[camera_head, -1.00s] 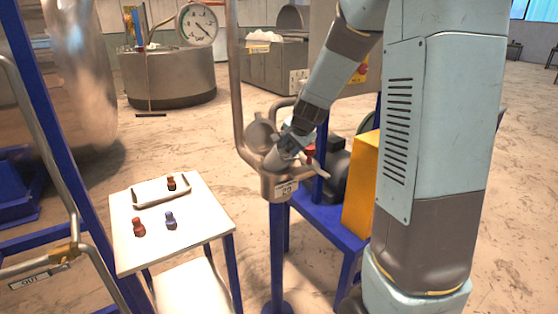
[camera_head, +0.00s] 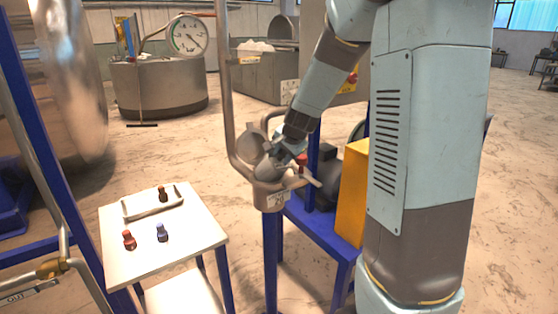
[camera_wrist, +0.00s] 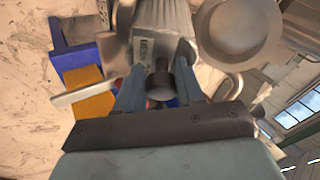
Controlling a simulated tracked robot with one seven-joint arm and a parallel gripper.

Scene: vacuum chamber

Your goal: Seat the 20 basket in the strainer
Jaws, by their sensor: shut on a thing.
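My gripper (camera_head: 287,153) is over the strainer (camera_head: 270,195), pointing down to the left. In the wrist view my gripper (camera_wrist: 160,78) is shut on the round grey knob of the basket. The basket (camera_wrist: 168,20) is a ribbed grey cylinder with a small label, too small to read surely. In the head view the basket (camera_head: 268,169) shows as a pale grey shape at the strainer's mouth, partly hidden by my gripper. I cannot tell how deep it sits. The strainer's round lid (camera_wrist: 240,30) stands swung open beside the mouth.
A white side table (camera_head: 185,235) stands left of the strainer, with a tray (camera_head: 133,209) and small red and blue knobbed pieces (camera_head: 162,232). A red-handled valve (camera_head: 302,160) is close right of my gripper. A blue frame and yellow box (camera_head: 352,190) stand right.

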